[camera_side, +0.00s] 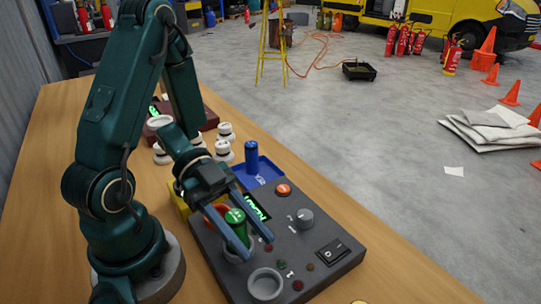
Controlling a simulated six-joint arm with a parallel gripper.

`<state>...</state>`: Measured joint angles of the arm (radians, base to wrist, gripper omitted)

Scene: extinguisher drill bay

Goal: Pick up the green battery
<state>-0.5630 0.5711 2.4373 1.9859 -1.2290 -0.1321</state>
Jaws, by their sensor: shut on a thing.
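The green battery (236,228) is a short upright cylinder at the left part of the dark control panel (335,215). It stands in or just above a round light-rimmed socket; I cannot tell whether its bottom is lifted clear. My gripper (249,246) reaches down from the upper left, with its two blue-grey fingers on either side of the battery, shut on it. The near finger covers part of its side. A blue battery (252,153) stands upright in a blue tray (268,171) behind the panel.
An empty round socket (265,284) is at the panel's front. A knob (303,218), an orange button (284,190) and a black rocker switch (333,251) are on the panel. Several white detectors (223,150) stand behind my gripper. The wooden table (400,275) is mostly clear at the front right.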

